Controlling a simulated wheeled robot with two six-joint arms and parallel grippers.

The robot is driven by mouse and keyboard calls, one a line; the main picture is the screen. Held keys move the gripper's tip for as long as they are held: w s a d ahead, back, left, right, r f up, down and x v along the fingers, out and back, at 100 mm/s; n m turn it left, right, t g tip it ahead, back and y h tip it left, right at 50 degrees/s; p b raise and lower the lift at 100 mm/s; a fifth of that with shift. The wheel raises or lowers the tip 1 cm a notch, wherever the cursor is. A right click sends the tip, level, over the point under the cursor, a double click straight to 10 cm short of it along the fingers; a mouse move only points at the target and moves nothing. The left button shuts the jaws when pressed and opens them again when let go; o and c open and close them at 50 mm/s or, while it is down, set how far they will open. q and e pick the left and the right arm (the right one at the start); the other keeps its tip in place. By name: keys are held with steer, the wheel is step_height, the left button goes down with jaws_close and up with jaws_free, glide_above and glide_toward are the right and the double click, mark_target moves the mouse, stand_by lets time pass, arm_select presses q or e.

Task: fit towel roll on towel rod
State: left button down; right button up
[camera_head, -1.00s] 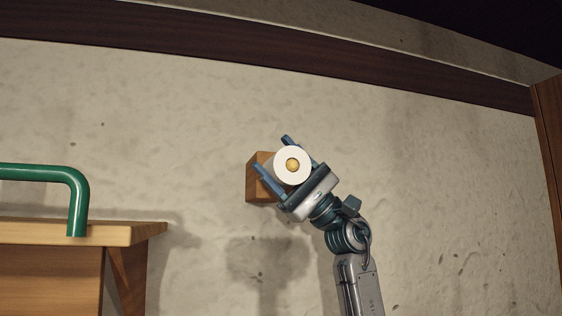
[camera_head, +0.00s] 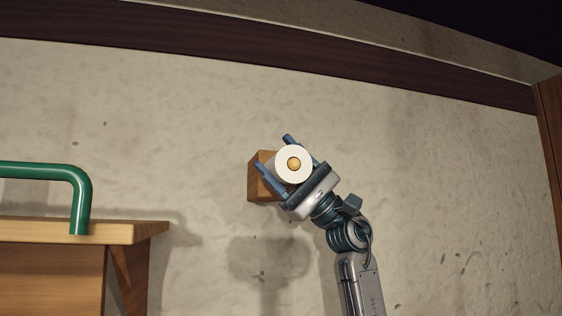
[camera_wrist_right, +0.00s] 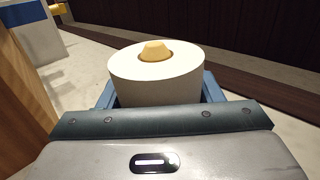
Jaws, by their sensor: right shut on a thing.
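The white towel roll (camera_head: 293,151) is seen end-on in the head view, in front of a wooden block (camera_head: 256,181) on the wall. A yellowish rod end (camera_head: 293,163) shows in the roll's core. In the right wrist view the rod tip (camera_wrist_right: 155,50) stands a little out of the core of the roll (camera_wrist_right: 155,90), so the roll is around the rod. My right gripper (camera_head: 288,163) is shut on the roll, with its blue fingers on either side. How far along the rod the roll sits is hidden. My left gripper is not in view.
A wooden cabinet or shelf (camera_head: 50,270) with a green bent bar (camera_head: 45,170) stands at the left of the head view. The plaster wall (camera_head: 430,190) to the right is bare. A dark beam (camera_head: 250,60) runs above.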

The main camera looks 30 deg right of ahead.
steer(key=shift+w, duration=0.1)
steer(key=shift+w+d, duration=0.15)
steer(key=shift+w, duration=0.3)
steer(key=o, duration=1.1)
